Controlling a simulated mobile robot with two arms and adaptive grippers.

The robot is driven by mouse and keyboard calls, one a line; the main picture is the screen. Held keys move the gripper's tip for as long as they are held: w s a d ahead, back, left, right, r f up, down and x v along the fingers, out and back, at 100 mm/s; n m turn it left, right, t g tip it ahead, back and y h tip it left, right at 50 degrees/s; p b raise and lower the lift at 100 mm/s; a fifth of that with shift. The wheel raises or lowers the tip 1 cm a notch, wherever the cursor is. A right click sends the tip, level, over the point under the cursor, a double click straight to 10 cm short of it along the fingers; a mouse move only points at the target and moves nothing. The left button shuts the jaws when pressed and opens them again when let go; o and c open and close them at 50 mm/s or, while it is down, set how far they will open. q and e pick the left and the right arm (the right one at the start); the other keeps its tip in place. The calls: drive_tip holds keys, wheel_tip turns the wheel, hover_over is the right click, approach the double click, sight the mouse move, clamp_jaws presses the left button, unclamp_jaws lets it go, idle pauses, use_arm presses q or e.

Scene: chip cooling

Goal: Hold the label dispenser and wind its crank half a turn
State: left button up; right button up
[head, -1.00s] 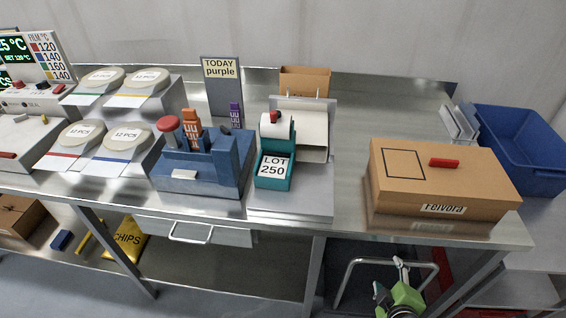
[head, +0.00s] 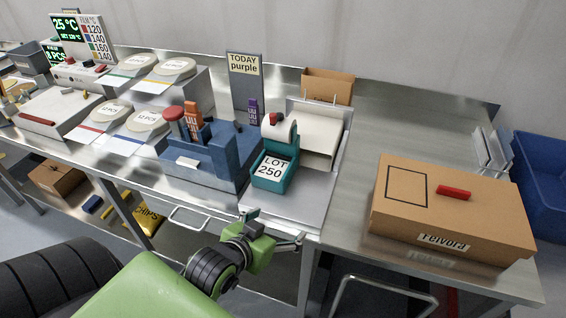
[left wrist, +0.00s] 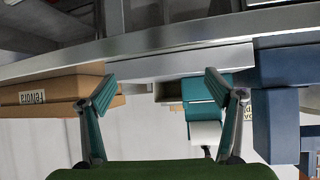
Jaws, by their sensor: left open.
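The teal label dispenser (head: 270,181) stands upright on the grey stand, with a white roll on top and a "LOT 250" label on its front. A red knob (head: 274,118), probably its crank's, shows by the roll; the crank arm cannot be made out. My left gripper (head: 272,228) is open and empty in front of the table edge, below and apart from the dispenser. In the left wrist view its open fingers (left wrist: 160,82) show, with the dispenser (left wrist: 203,90) upside down beyond the right finger, which partly covers it. My right gripper is not in view.
A blue holder (head: 215,160) with upright tools stands just left of the dispenser. A brown box (head: 324,86) is behind it, and a "Felvora" carton (head: 400,225) sits on the right. The table between dispenser and carton is clear.

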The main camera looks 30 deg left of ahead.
sight(275, 137)
use_arm(q)
drive_tip(key=w+a+r+t, duration=0.1)
drive_tip(key=r, duration=0.1)
drive_tip(key=w+a+r+t, duration=0.1)
drive_tip(key=r, duration=0.1)
drive_tip(key=w+a+r+n+t+y, duration=0.1)
drive_tip(key=a+r, duration=0.1)
drive_tip(key=shift+w+r, duration=0.15)
drive_tip(key=shift+r, duration=0.15)
drive_tip(key=w+a+r+n+t+y, duration=0.1)
drive_tip(key=w+a+r+t+y, duration=0.2)
drive_tip(key=r, duration=0.4)
drive_tip(key=shift+h, duration=0.4)
drive_tip(key=p+x, duration=0.1)
drive_tip(key=x, duration=0.2)
drive_tip(key=a+p+x, duration=0.1)
drive_tip(key=x, duration=0.2)
drive_tip(key=p+x, duration=0.1)
drive_tip(key=x, duration=0.3)
drive_tip(key=shift+s+a+f, duration=0.1)
drive_tip(key=shift+a, duration=0.15)
drive_tip(key=shift+w+a, duration=0.15)
drive_tip(key=shift+w, duration=0.55)
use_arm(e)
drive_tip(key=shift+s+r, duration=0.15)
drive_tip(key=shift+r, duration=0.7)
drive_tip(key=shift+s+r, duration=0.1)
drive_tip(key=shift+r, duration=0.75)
